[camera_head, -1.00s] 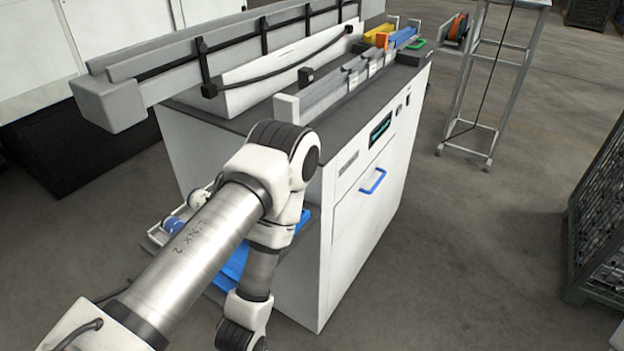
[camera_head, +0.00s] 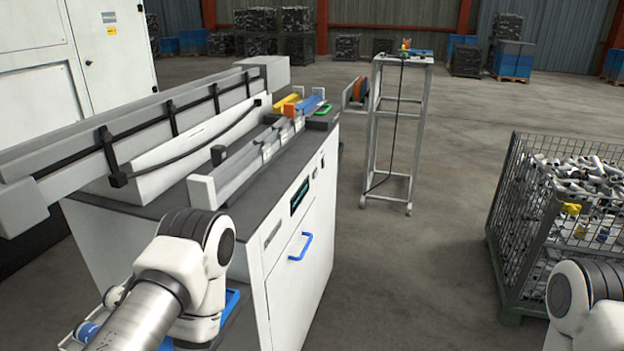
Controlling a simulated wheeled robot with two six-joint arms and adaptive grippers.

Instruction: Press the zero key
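The gantry loader's white cabinet (camera_head: 283,262) stands left of centre with a dark top. A small dark display panel with teal text (camera_head: 300,197) is on its right-facing front, above a blue handle (camera_head: 301,247). Small dark controls (camera_head: 322,161) sit farther along that face. I cannot make out a zero key at this size.
A wire-mesh crate (camera_head: 497,215) full of metal parts stands at the right. A grey metal stand (camera_head: 414,130) with small items on top is behind, beside an orange reel (camera_head: 360,90). The floor between cabinet and crate is clear.

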